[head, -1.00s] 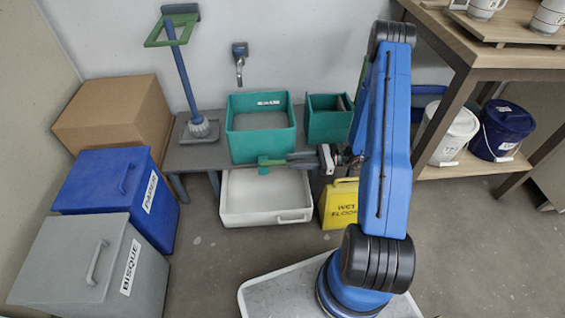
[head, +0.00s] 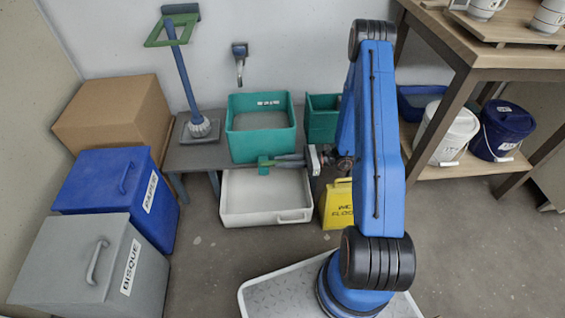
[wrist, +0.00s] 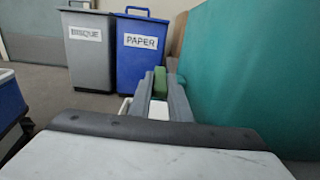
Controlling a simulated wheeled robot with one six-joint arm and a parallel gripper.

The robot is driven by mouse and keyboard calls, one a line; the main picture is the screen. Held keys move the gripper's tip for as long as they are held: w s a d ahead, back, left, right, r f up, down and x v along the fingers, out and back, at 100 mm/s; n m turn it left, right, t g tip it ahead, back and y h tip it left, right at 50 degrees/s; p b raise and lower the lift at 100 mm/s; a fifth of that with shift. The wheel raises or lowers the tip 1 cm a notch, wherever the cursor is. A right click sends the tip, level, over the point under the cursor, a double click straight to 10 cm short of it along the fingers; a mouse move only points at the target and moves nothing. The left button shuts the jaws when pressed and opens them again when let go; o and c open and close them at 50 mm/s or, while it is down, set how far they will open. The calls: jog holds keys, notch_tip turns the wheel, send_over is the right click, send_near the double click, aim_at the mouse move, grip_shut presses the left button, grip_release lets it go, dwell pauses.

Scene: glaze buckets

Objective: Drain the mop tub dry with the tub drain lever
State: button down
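The mop tub appears to be the large teal tub (head: 262,150) with a grey surface inside and a small unreadable label, on a low grey bench. The green tub drain lever (head: 264,165) sits low at its front; its green end also shows in the wrist view (wrist: 160,82). My gripper (head: 276,162) reaches in from the right along the tub's front. In the wrist view its two grey fingers (wrist: 160,90) stand apart, with the green end between their tips. I cannot tell whether they touch it. The tub's teal wall (wrist: 255,75) is close on the right there.
A white tray (head: 265,210) lies below the tub's front. A smaller teal bin (head: 321,122) stands right of the tub, partly behind my arm. A yellow wet floor sign (head: 337,205) stands below my wrist. Blue (head: 115,190) and grey (head: 85,275) bins stand at left.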

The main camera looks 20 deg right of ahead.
jog(key=shift+s+a+m+t+h, duration=0.15)
jog(key=shift+s+m+t+h, duration=0.3)
jog(key=shift+m+t, duration=0.55)
jog(key=c, duration=1.6)
grip_release()
jog(key=shift+c, duration=0.2)
jog(key=v, duration=1.2)
jog(key=shift+s+f, duration=0.15)
